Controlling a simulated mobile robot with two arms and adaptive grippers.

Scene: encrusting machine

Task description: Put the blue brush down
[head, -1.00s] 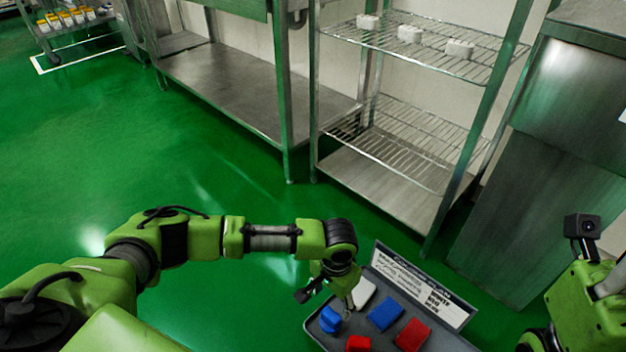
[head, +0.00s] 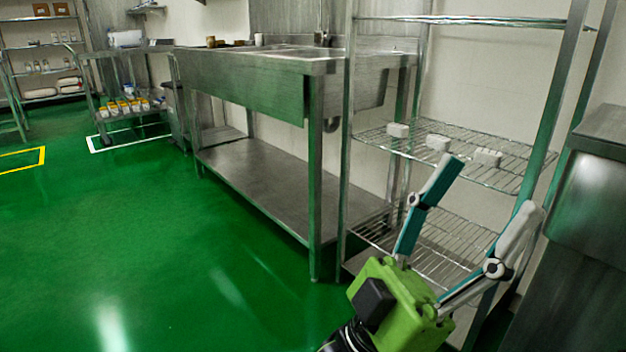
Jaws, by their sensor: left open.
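The blue brush is not in view now, and neither is the grey tray seen earlier. My left gripper (head: 489,190) is raised at the lower right, in front of the wire shelf rack. Its two fingers point up and are spread wide apart, with nothing visible between them. My right gripper is out of view.
A wire shelf rack (head: 460,240) with several small white blocks (head: 438,143) stands behind the gripper. A steel sink table (head: 262,85) is left of it, and a steel cabinet (head: 585,235) is at the right. A trolley with bottles (head: 125,106) stands far left. Green floor (head: 170,250) is clear.

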